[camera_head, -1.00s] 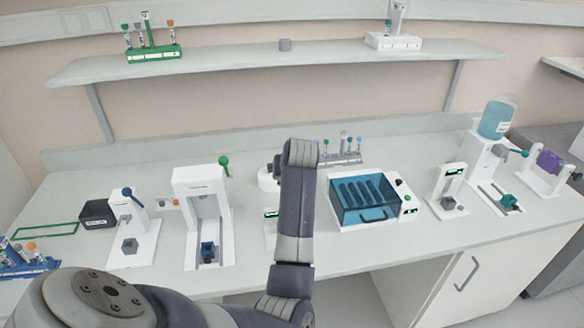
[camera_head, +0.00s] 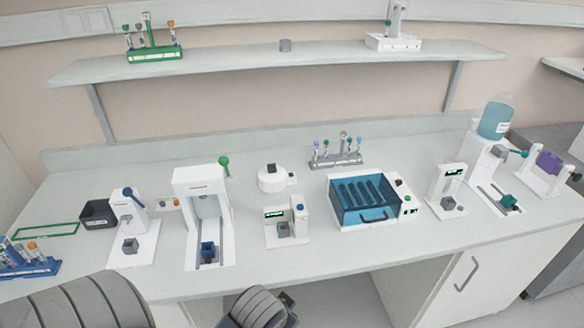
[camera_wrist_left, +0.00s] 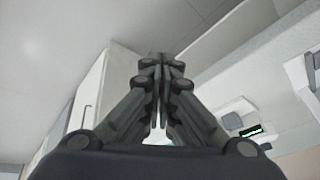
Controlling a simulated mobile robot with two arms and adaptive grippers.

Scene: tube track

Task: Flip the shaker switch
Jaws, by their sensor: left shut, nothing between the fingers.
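The shaker (camera_head: 365,202) is a white box with a blue see-through lid over several dark bars, right of the bench's middle in the head view. Its right side panel carries a black knob (camera_head: 398,182), a small green button (camera_head: 407,197) and a green-lit display (camera_head: 410,211). I cannot tell which of these is the switch or how it is set. My left gripper (camera_wrist_left: 162,58) is shut and empty in the left wrist view. Its fingers are not clear in the head view, where grey parts of my arm show low at the front edge. The right gripper is out of view.
Left of the shaker stands a small white device with a green display (camera_head: 286,228). A tube rack (camera_head: 336,160) stands behind. A white device with a grey block (camera_head: 448,190) stands to the right. The bench in front of the shaker is clear.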

